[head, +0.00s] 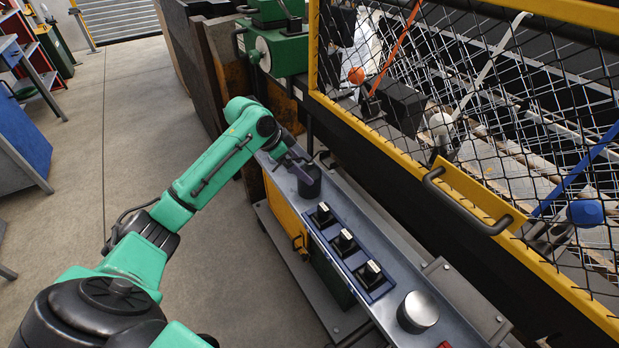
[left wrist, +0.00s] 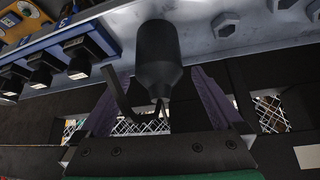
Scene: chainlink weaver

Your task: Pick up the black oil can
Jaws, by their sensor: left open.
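The black oil can (head: 309,183) stands on the grey metal ledge (head: 400,277) of the machine, at its far end in the head view. In the left wrist view the dark cylindrical oil can (left wrist: 157,52) tapers to a thin spout, with a thin bent dark piece beside it. My left gripper (head: 298,166) is at the can, and its body partly hides behind my arm. In the left wrist view its two purple fingers are spread, one on each side of the can's tapered end, with gaps visible. My right gripper is not in view.
Several black switches (head: 344,241) on blue plates line the ledge, and a silver round cap (head: 418,311) sits nearer. A yellow-framed mesh guard (head: 470,110) with a black handle (head: 467,203) rises along the right. A green machine part (head: 278,50) stands behind.

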